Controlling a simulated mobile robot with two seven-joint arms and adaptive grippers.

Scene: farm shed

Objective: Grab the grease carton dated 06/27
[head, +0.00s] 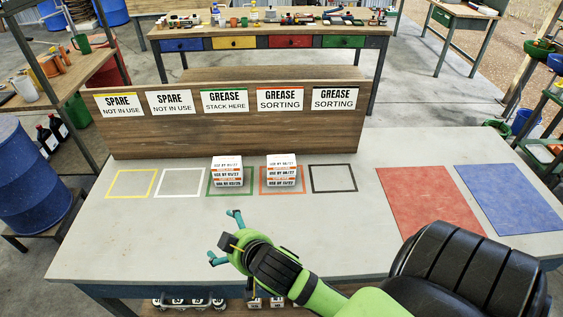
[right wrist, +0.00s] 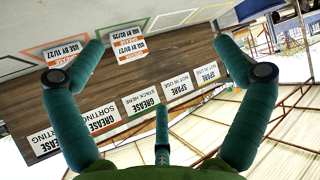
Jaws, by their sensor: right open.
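Small white cartons with orange bands and "USE BY" dates stand in two stacks on the grey table (head: 335,222) in the head view. The left stack (head: 228,171) is in the green square under "GREASE STACK HERE". The right stack (head: 281,172) is in the orange square under "GREASE SORTING". The dates are too small to read surely. In the right wrist view the sorting stack (right wrist: 65,51) and green-square stack (right wrist: 128,43) appear upside down. My right gripper (head: 224,238) is open and empty, in front of the stacks, apart from them. My left gripper is out of view.
A wooden board (head: 228,132) with signs stands behind the stacks. The yellow (head: 131,198), white and black squares are empty. Red (head: 429,202) and blue (head: 512,198) mats lie bare at the right. A blue barrel (head: 33,178) stands left of the table.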

